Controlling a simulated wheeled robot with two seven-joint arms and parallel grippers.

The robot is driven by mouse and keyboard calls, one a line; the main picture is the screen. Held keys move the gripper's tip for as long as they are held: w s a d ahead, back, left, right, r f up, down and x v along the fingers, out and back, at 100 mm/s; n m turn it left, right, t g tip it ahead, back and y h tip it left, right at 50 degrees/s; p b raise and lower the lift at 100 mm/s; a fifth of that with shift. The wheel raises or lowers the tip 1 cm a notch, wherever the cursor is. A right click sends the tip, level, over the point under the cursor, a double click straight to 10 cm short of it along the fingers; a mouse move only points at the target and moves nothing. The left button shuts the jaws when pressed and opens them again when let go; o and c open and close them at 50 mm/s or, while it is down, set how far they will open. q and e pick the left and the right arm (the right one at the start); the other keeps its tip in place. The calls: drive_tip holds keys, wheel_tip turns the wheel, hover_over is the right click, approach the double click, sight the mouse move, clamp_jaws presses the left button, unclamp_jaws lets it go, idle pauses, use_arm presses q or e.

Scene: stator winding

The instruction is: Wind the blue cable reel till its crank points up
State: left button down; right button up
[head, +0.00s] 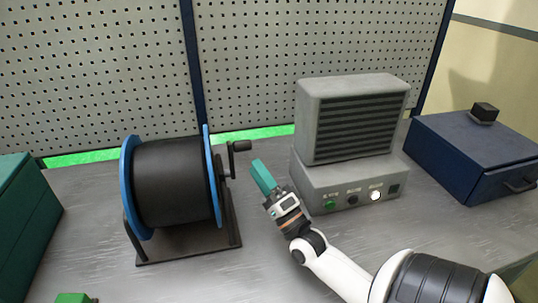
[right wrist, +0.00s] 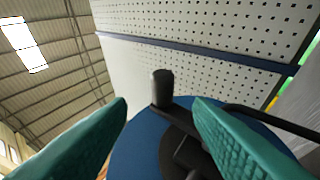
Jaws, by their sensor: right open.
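The cable reel (head: 175,185) has blue flanges and a black drum on a dark stand, at left-centre in the head view. Its black crank (head: 231,160) is on the right side; the crank arm runs upward from the hub to a handle (head: 240,146) that sticks out to the right. My right gripper (head: 258,167), with teal fingers, is just right of and slightly below the handle, apart from it. In the right wrist view the gripper (right wrist: 160,101) is open, and the handle (right wrist: 162,88) shows in the gap between the fingertips, with the blue flange (right wrist: 140,145) behind. My left gripper is not in view.
A grey vented machine (head: 350,120) with buttons stands right of my gripper. A dark blue box (head: 465,155) is at the far right, a green box (head: 22,225) at the far left. A perforated panel (head: 100,70) stands behind. The front table is mostly clear.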

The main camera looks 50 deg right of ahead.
drive_tip(key=b+v, duration=0.1)
drive_tip(key=v, duration=0.3)
drive_tip(key=shift+s+a+f, duration=0.1)
drive_tip(key=shift+s, duration=0.1)
idle(0.3)
